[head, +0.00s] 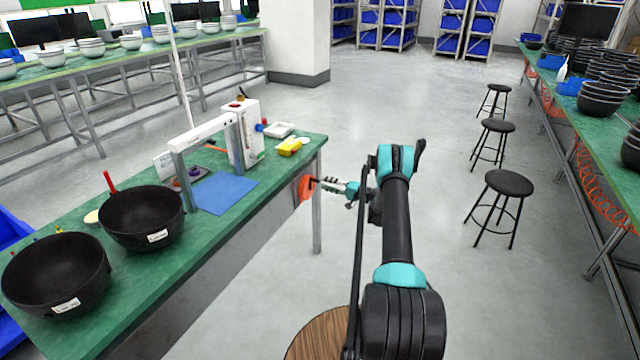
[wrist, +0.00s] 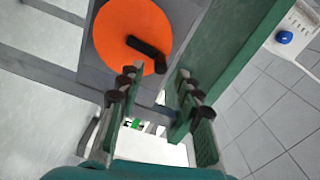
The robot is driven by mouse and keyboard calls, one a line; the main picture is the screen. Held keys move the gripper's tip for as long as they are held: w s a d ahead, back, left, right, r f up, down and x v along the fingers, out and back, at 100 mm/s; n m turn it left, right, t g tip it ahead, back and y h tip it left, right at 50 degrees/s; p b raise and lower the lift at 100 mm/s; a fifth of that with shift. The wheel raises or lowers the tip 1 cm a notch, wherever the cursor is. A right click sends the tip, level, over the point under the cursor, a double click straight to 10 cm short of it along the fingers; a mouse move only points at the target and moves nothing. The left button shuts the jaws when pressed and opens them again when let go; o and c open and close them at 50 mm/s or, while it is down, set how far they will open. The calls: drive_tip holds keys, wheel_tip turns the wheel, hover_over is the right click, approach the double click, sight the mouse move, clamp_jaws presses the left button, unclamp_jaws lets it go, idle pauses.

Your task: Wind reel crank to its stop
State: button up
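My gripper (head: 332,184) is beside the reel in the head view. In the wrist view my gripper (wrist: 157,78) is open, its two fingers apart, with nothing between the tips. The crank is just beyond the tips; I cannot tell whether they touch.
The green workbench (head: 262,225) holds two black bowls (head: 140,222), a blue mat (head: 222,193), a white gantry frame (head: 205,130) and a yellow item (head: 289,147). A round wooden top (head: 318,335) is below my arm. Several black stools (head: 509,184) stand right; floor between is clear.

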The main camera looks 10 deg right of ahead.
drive_tip(key=v, duration=0.7)
drive_tip(key=shift+s+d, duration=0.1)
drive_tip(key=shift+s, duration=0.05)
